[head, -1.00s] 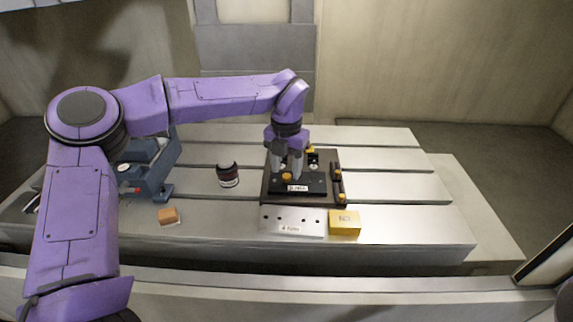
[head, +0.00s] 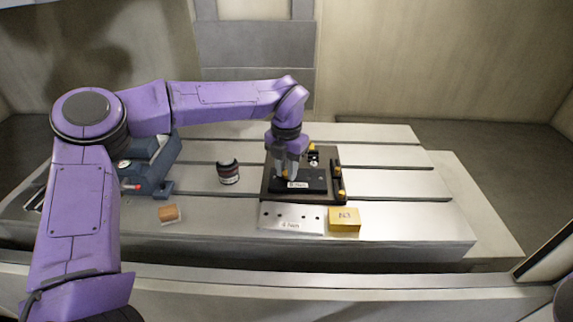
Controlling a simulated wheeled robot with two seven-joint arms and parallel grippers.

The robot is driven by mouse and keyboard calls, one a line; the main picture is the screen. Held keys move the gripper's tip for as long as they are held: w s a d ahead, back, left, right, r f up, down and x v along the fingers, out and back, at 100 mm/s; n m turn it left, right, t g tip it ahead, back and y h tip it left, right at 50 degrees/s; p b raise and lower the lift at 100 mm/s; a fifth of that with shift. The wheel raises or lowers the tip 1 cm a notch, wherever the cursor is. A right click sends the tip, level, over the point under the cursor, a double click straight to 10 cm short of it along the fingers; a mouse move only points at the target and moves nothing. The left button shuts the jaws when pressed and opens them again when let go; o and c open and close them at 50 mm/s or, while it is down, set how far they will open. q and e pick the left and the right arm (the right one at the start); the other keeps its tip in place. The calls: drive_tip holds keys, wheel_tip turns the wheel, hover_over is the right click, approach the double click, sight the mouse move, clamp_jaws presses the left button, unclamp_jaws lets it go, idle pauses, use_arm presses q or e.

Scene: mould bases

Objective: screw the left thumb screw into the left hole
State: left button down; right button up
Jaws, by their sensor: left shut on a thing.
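My left gripper (head: 287,174) points down over the left part of the black plate (head: 316,185), which carries a white label. It is shut on the left thumb screw (head: 285,175), of which only a small orange-yellow bit shows between the fingers. The left hole is hidden under the gripper and screw, so I cannot tell how deep the screw sits. The black plate lies on a dark base (head: 327,158) with yellow-tipped parts along its right side. My right gripper is not in view.
A silver plate with holes (head: 292,226) and a yellow box (head: 344,220) lie in front of the base. A dark can (head: 228,172), an orange-brown block (head: 169,213) and a blue-grey vise (head: 150,165) stand to the left. The slotted table (head: 400,220) is clear at right.

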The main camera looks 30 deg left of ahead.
use_arm(q)
drive_tip(key=m+p, duration=0.6)
drive_tip(key=p, duration=0.1)
drive_tip(key=shift+r, duration=0.3)
drive_tip(key=shift+f+m+p, duration=0.1)
drive_tip(key=shift+m+p, duration=0.2)
drive_tip(key=shift+m, duration=0.3)
drive_tip(key=shift+f, duration=0.1)
drive_tip(key=shift+f+m, duration=0.15)
drive_tip(key=shift+m, duration=0.15)
drive_tip(key=m+p, duration=0.6)
drive_tip(key=shift+r+p, duration=0.3)
drive_tip(key=shift+p, duration=0.05)
drive_tip(key=c, duration=0.9)
unclamp_jaws()
drive_tip(key=shift+f+b, duration=0.35)
drive_tip(key=shift+b, duration=0.1)
drive_tip(key=shift+o, duration=0.2)
